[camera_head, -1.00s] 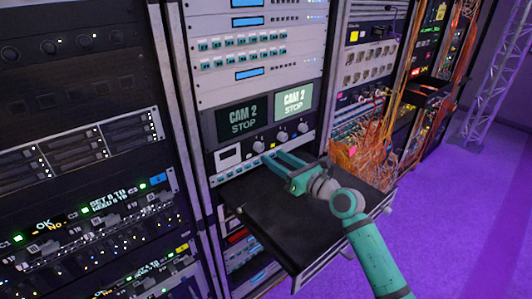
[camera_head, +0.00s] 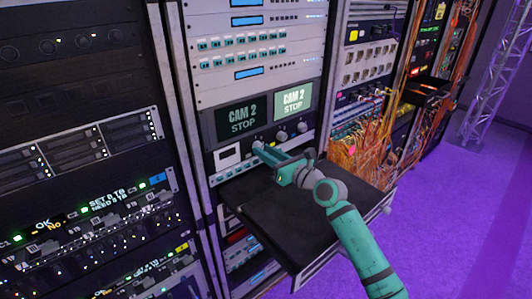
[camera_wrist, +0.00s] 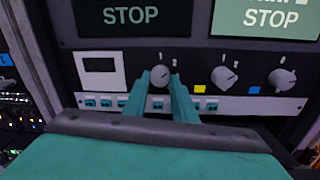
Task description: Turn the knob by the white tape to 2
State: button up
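The row of three round grey knobs is on a black panel under two screens. The leftmost knob (camera_wrist: 160,76) has marks 1 and 2 above it; its pointer looks near the 1. My gripper (camera_wrist: 160,84) has one teal finger on each side of this knob, and the narrow gap between the fingers is filled by it. My gripper (camera_head: 262,149) also reaches the panel in the head view. The middle knob (camera_wrist: 225,77) has yellow tape beside it, and the right knob (camera_wrist: 282,80) has blue tape. I see no white tape by the leftmost knob; my fingers hide part of that area.
A white-framed dark window (camera_wrist: 100,66) is left of the knobs, and a row of teal switches (camera_wrist: 102,102) runs below. The screens read STOP. A black pull-out shelf (camera_head: 290,226) lies under my arm. Orange cables (camera_head: 362,150) hang at the right.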

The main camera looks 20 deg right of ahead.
jog(key=shift+s+m, duration=0.1)
jog(key=shift+m, duration=0.2)
jog(key=o, duration=1)
jog(key=shift+o, duration=0.2)
jog(key=v, duration=1)
jog(key=shift+s+d, duration=0.15)
jog(key=shift+s, duration=0.2)
